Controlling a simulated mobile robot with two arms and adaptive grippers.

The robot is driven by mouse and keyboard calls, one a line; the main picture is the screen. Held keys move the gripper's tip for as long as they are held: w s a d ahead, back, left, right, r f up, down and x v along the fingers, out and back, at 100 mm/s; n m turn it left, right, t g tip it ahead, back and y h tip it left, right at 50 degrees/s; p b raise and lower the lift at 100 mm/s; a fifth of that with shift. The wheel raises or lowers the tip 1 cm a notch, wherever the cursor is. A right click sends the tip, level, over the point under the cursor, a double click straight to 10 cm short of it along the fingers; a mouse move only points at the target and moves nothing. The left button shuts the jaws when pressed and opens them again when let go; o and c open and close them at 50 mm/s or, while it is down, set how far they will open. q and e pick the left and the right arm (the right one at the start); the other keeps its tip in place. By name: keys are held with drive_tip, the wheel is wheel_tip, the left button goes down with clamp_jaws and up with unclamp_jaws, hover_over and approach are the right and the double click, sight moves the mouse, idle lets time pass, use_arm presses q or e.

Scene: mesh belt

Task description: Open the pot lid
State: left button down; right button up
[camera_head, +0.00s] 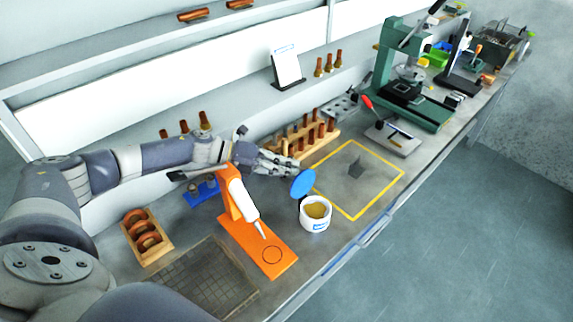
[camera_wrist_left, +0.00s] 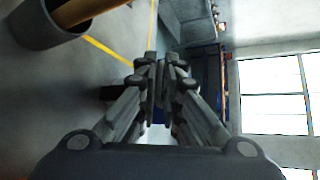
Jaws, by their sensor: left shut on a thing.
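The white pot (camera_head: 315,217) with a blue label stands on the bench with its mouth uncovered, showing yellowish-brown contents. Its round blue lid (camera_head: 303,184) is tilted up above the pot's rear rim. My left gripper (camera_head: 297,167) reaches in from the left behind the pot, its fingertips at the lid's upper edge. In the left wrist view the fingers (camera_wrist_left: 160,75) are drawn together; the lid there is largely hidden by them. My right gripper is in neither view.
An orange dispenser stand (camera_head: 258,243) is just left of the pot. A wooden rack of brown pieces (camera_head: 303,138) stands behind the gripper. A yellow-taped square (camera_head: 385,191) with a small dark object lies to the right. A green press (camera_head: 412,95) stands farther right.

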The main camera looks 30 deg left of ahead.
use_arm(q)
drive_tip(key=shift+f, duration=0.1)
drive_tip(key=c, duration=2)
unclamp_jaws()
drive_tip(key=shift+c, duration=0.2)
wheel_tip(320, 180, up, 10)
drive_tip(key=shift+c, duration=0.2)
